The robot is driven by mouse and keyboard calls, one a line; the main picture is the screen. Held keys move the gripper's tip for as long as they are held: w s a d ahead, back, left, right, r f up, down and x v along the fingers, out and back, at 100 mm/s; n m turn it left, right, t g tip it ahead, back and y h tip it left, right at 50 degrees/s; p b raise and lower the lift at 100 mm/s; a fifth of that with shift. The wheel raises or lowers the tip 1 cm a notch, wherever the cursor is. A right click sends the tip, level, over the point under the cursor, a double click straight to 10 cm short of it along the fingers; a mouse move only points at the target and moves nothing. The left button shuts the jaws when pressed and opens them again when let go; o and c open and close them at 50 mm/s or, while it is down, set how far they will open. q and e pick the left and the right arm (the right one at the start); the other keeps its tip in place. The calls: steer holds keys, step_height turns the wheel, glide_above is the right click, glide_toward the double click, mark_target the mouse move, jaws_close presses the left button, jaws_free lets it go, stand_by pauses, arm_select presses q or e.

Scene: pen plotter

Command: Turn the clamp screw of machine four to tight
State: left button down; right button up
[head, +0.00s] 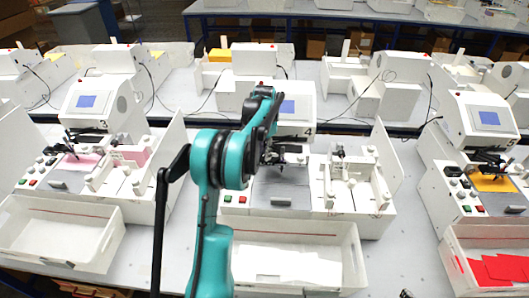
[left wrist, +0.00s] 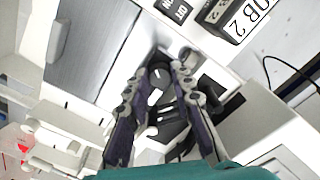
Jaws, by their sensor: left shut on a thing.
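Machine four (head: 296,127), a white plotter with a "4" on its front, stands at the middle of the head view, partly hidden by my teal left arm. In the head view my left gripper is mostly hidden behind its own arm, by the machine's dark pen carriage (head: 288,158). In the left wrist view the two fingers of my left gripper (left wrist: 170,68) close in on a dark round knob with a white mark, the clamp screw (left wrist: 157,76). The gripper is shut on it. The exact contact is partly hidden. My right gripper is in neither view.
Machine three (head: 95,110) stands to the left and another plotter (head: 482,125) to the right. A white tray (head: 335,236) with paper lies in front of machine four. A tray with red sheets (head: 495,268) is at the lower right. A "JOB 2" label (left wrist: 250,20) shows in the wrist view.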

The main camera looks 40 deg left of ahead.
arm_select(q)
steer(key=shift+m, duration=1.6)
steer(key=c, duration=1.3)
jaws_free()
step_height(320, 180, up, 12)
